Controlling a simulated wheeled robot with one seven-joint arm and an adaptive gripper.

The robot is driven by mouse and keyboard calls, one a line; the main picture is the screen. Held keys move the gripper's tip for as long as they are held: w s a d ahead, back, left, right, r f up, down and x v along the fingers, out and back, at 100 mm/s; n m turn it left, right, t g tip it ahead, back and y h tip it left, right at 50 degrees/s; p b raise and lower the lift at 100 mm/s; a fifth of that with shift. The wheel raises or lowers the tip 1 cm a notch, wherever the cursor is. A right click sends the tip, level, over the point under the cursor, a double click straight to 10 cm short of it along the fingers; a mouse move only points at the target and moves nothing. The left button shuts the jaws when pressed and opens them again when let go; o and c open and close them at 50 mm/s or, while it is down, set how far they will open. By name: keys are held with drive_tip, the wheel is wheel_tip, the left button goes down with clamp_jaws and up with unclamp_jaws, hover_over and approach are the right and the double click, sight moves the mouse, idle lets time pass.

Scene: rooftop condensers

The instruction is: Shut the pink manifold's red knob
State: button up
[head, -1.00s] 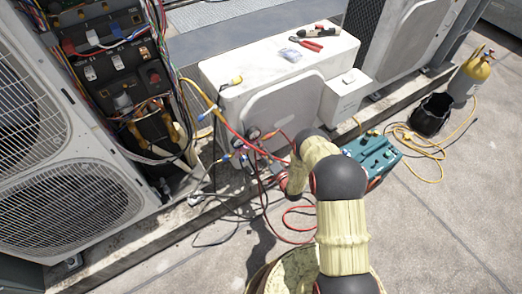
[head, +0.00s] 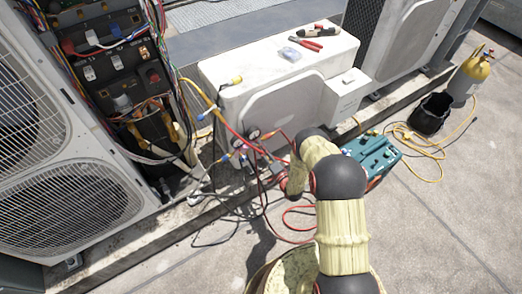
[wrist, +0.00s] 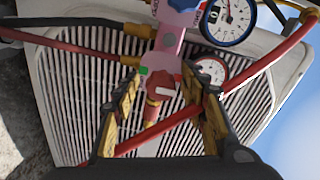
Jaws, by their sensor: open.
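The pink manifold (wrist: 171,38) shows at the top middle of the wrist view, with its red knob (wrist: 163,84) below the body. My gripper (wrist: 160,76) is open, one finger left and one right of the red knob, with a gap visible on each side. Whether the fingertips reach the knob's depth I cannot tell. A blue-rimmed gauge (wrist: 229,20) and a red-rimmed gauge (wrist: 211,71) sit right of the manifold. In the head view the manifold (head: 241,150) is small, in front of the white condenser, and my arm hides most of the gripper.
A red hose (wrist: 155,133) crosses diagonally between and past my fingers. The white condenser (head: 250,100) stands behind, with red pliers (head: 306,44) on top. A teal machine (head: 372,153) is right of my arm. Red and black hoses lie on the floor.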

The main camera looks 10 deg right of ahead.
drive_tip(key=v, duration=1.2)
idle(0.5)
